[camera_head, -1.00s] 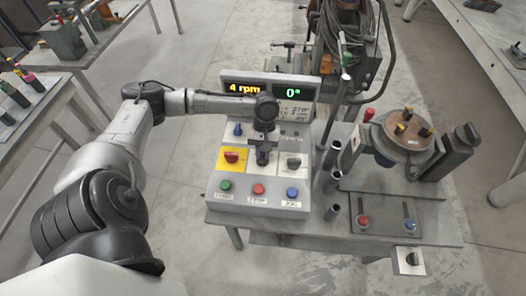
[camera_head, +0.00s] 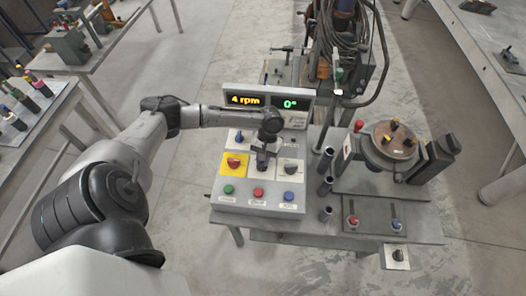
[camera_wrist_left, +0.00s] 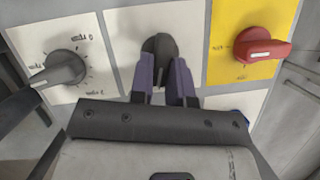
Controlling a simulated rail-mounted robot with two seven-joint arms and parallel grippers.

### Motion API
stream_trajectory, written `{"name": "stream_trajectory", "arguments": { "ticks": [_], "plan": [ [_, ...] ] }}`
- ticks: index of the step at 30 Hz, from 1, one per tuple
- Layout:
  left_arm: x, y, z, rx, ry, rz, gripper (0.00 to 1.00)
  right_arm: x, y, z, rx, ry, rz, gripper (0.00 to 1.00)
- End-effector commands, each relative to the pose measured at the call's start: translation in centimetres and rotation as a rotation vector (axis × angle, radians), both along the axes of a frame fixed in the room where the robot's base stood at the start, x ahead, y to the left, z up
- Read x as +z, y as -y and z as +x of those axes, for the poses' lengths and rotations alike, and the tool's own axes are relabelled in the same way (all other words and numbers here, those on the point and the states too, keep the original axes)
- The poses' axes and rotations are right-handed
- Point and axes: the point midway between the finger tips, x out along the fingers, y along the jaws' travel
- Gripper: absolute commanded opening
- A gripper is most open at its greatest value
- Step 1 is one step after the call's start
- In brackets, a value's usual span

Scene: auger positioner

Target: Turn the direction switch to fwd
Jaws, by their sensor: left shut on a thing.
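The control panel (camera_head: 212,192) stands on a table in the head view. The direction switch (camera_wrist_left: 158,44) appears to be the dark knob on the middle white plate in the left wrist view; its labels are hidden or not legible. My left gripper (camera_wrist_left: 164,68) is shut on this knob, with one purple finger on each side. In the head view, my left gripper (camera_head: 263,160) covers the knob from above. The displays (camera_head: 265,100) read 4 rpm and 0°. My right gripper is in neither view.
A red switch (camera_wrist_left: 262,46) on a yellow plate and a grey speed knob (camera_wrist_left: 64,68) flank the held knob closely. Green (camera_head: 228,189), red (camera_head: 258,193) and blue (camera_head: 289,196) buttons line the panel's front. A round turntable (camera_head: 390,141) stands to the right.

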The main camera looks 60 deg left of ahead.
Motion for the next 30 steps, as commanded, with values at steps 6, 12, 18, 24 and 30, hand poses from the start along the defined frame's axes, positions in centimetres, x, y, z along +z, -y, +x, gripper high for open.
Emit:
{"name": "stream_trajectory", "arguments": {
  "ticks": [6, 12, 18, 24, 30],
  "plan": [
    [0.6, 0.3, 0.2, -0.176, -0.002, -0.002, 0.0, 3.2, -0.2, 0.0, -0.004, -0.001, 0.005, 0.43],
    [0.4, 0.5, 0.3, -0.326, -0.001, -0.003, 0.0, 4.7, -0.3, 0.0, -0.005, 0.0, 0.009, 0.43],
    [0.3, 0.6, 0.3, -0.435, -0.001, -0.003, 0.0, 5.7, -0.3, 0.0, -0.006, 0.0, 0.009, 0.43],
    [0.2, 0.6, 0.4, -0.498, 0.001, -0.002, 0.0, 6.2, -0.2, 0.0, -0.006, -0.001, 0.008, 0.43],
    [0.1, 0.6, 0.4, -0.526, 0.001, -0.002, 0.0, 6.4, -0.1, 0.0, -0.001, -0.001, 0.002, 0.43]
  ]
}}
